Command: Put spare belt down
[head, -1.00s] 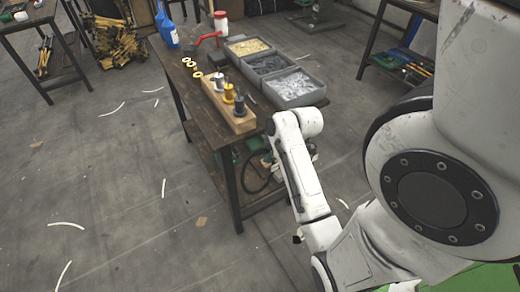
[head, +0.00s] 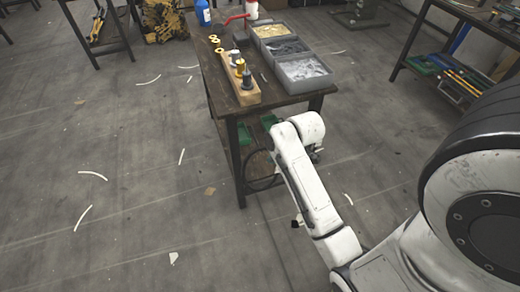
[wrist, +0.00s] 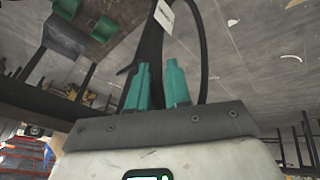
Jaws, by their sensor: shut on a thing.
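The spare belt (wrist: 153,45) is a thin black loop with a white tag (wrist: 165,14) in the wrist view. My gripper (wrist: 156,80) has teal fingers, shut on the belt, which runs up from between them. In the head view my arm hides the gripper. A dark loop (head: 250,185), likely the same belt, shows beside my arm near the workbench leg. I cannot tell whether it touches anything there.
The wooden workbench (head: 217,78) has grey bins (head: 303,82), a wooden block with spools (head: 239,88), yellow rings (head: 214,39) and a blue bottle (head: 203,13). Green items (head: 245,135) sit on its lower shelf. Another bench (head: 411,35) stands at right. The floor at left is mostly open.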

